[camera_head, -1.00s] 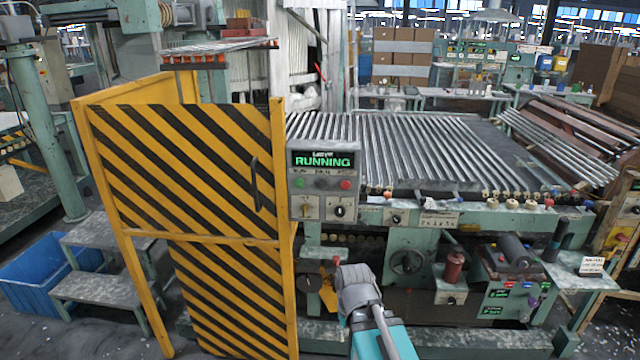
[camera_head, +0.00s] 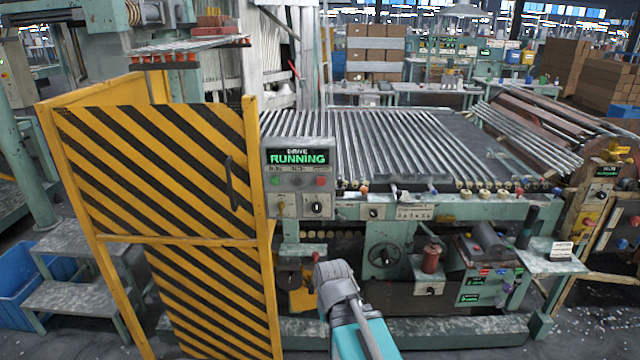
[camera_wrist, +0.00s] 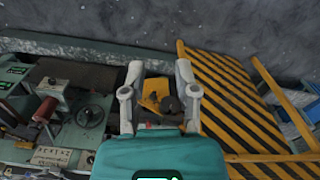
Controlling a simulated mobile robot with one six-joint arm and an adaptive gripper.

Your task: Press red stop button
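The red button (camera_head: 321,181) is a small round cap at the right of a row on a grey control box (camera_head: 297,190). A lit display (camera_head: 297,159) above it reads RUNNING in green. A green button (camera_head: 276,181) is at the left of the row, and two knobs sit below. In the head view my arm stands low in front of the machine, below the box, and the gripper's fingers cannot be made out. In the wrist view my gripper (camera_wrist: 158,68) is open and empty, fingers apart above the floor and machine base. The red button is not visible there.
A yellow-black striped guard (camera_head: 165,180) stands directly left of the box. Glass tubes lie on the machine bed (camera_head: 385,145) behind it. A handwheel (camera_head: 384,256) and a red cylinder (camera_head: 431,258) are lower right. Steps (camera_head: 70,260) and a blue bin (camera_head: 15,285) are at left.

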